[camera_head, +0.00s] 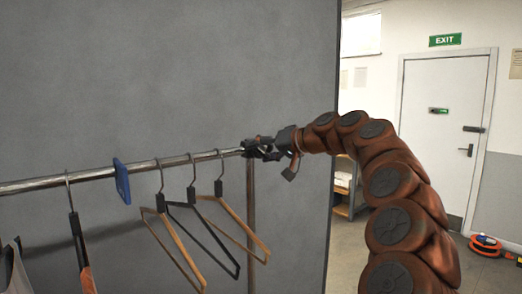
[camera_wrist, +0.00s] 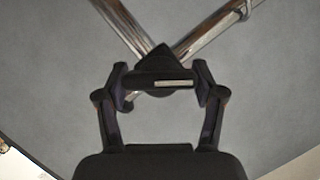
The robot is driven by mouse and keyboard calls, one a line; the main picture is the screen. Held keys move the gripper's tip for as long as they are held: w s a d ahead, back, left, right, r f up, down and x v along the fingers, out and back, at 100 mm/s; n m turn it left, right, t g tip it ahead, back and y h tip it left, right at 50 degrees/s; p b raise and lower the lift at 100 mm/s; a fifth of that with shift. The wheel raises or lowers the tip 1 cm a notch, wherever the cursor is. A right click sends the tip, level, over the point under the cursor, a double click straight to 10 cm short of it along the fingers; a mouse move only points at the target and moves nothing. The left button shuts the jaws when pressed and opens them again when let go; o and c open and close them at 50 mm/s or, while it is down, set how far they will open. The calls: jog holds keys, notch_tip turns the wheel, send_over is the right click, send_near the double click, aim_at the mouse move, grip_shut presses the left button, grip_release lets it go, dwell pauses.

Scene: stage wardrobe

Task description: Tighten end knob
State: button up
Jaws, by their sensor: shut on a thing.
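The hanging rail (camera_head: 90,178) runs across the head view, its right end at my gripper (camera_head: 255,148). In the wrist view the black end knob (camera_wrist: 160,70) sits between the two fingertips of my gripper (camera_wrist: 160,82), at the end of the metal tubing. A pale stripe shows on the knob's near face. My gripper is shut on the knob from its two sides. In the head view the fingers cover the knob, so I cannot make it out there.
Several hangers, among them a black one (camera_head: 213,238), hang from the rail left of my gripper. A blue divider (camera_head: 122,181) sits further left. An upright post (camera_head: 250,205) stands below the rail end. A grey panel (camera_head: 170,75) stands behind.

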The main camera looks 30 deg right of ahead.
jog(key=m+y+p, duration=0.1)
jog(key=m+y, duration=0.1)
jog(key=m, duration=0.2)
jog(key=shift+t, duration=0.3)
jog(key=m+t+y+p, duration=0.1)
jog(key=m+y, duration=0.1)
jog(key=m, duration=0.2)
jog(key=shift+f, duration=0.15)
jog(key=shift+m, duration=0.3)
jog(key=o, duration=1.2)
jog(key=shift+d, duration=0.1)
jog(key=shift+c, duration=0.2)
jog(key=v, duration=1.2)
jog(key=shift+f, duration=0.1)
